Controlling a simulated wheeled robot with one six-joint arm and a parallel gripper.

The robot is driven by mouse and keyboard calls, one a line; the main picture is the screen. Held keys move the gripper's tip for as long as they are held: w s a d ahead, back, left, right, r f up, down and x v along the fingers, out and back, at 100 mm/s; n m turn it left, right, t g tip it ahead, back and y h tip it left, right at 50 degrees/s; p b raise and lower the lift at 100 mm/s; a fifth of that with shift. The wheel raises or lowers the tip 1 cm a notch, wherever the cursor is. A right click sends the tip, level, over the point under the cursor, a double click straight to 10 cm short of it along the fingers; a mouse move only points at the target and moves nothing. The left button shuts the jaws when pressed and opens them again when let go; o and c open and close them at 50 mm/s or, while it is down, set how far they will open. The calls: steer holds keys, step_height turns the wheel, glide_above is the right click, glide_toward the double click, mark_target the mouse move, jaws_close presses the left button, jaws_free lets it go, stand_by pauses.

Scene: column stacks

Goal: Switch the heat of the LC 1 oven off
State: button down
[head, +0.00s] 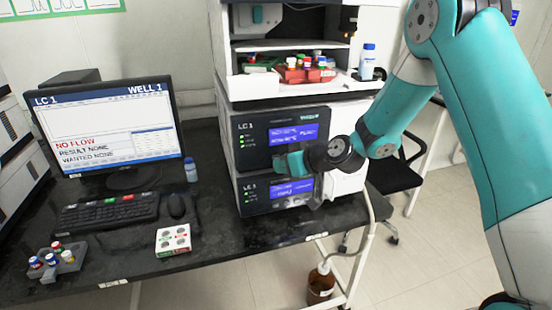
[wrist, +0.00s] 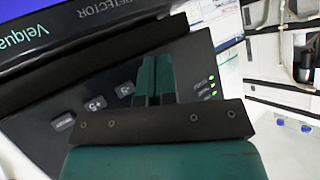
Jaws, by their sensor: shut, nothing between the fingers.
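The instrument stack has an upper module (head: 258,150) marked LC 1, with a lit blue display (head: 294,134) and green lights. A lower module (head: 250,200) with its own blue display stands under it; its label is hard to read. My gripper (head: 290,162) is at the front of the stack, near the join between the two modules.
A monitor (head: 108,130) shows LC 1, WELL 1 and NO FLOW. A keyboard (head: 105,212), mouse (head: 175,205), vial rack (head: 70,262) and white button box (head: 173,239) are on the black bench. Vials and a bottle (head: 368,62) stand higher in the stack. A brown bottle (head: 320,285) is below.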

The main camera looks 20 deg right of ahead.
steer(key=shift+w, duration=0.4)
steer(key=shift+s, duration=0.1)
stand_by(0.5)
steer(key=shift+s+b, duration=0.5)
steer(key=shift+s, duration=0.25)
steer(key=shift+s, duration=0.1)
steer(key=s+b, duration=0.2)
steer(key=s, duration=0.3)
steer(key=shift+w, duration=0.1)
